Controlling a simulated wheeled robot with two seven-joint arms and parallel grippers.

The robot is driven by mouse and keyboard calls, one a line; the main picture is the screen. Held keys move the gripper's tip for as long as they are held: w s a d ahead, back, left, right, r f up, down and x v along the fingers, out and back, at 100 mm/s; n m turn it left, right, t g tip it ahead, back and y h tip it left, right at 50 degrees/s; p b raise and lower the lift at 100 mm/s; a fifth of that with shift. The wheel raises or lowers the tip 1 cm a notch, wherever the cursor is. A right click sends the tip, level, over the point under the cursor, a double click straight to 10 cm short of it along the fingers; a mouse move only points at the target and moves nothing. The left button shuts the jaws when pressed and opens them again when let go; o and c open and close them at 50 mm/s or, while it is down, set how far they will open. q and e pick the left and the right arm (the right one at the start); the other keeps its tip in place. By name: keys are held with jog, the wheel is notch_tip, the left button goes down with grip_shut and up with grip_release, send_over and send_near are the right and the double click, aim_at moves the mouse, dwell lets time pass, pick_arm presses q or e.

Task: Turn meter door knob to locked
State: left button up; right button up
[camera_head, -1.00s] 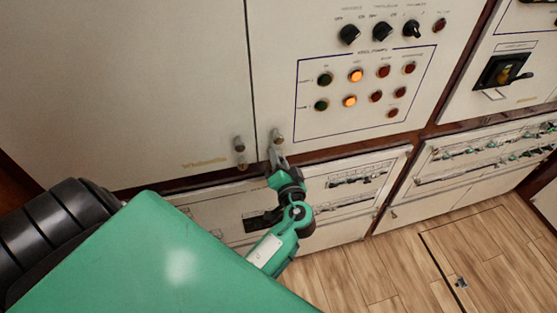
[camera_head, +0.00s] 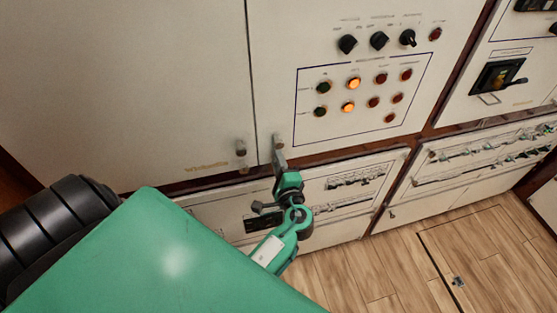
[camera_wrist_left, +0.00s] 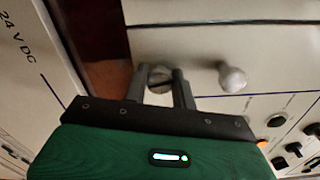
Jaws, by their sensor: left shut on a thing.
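In the left wrist view, this knob (camera_wrist_left: 160,76) shows between the two fingers (camera_wrist_left: 158,88). Any lock marking is too small to read. My right gripper is not in view.
The lamp panel (camera_head: 362,104) has lit orange lamps and dark selector switches (camera_head: 379,40) above it. Breaker drawers (camera_head: 345,192) lie below the doors. A black rotary handle (camera_head: 497,76) is at the right. The wooden floor (camera_head: 400,270) is clear.

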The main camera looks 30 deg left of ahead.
pick_arm(q)
jog(key=shift+m+p, duration=0.5)
jog(key=shift+m, duration=0.7)
jog(key=o, duration=1)
jog(key=shift+d, duration=0.1)
jog(key=b+v, duration=0.1)
jog(key=v, duration=1.2)
jog(key=shift+s+d, duration=0.2)
jog(key=shift+s, duration=0.1)
jog(key=shift+f, duration=0.1)
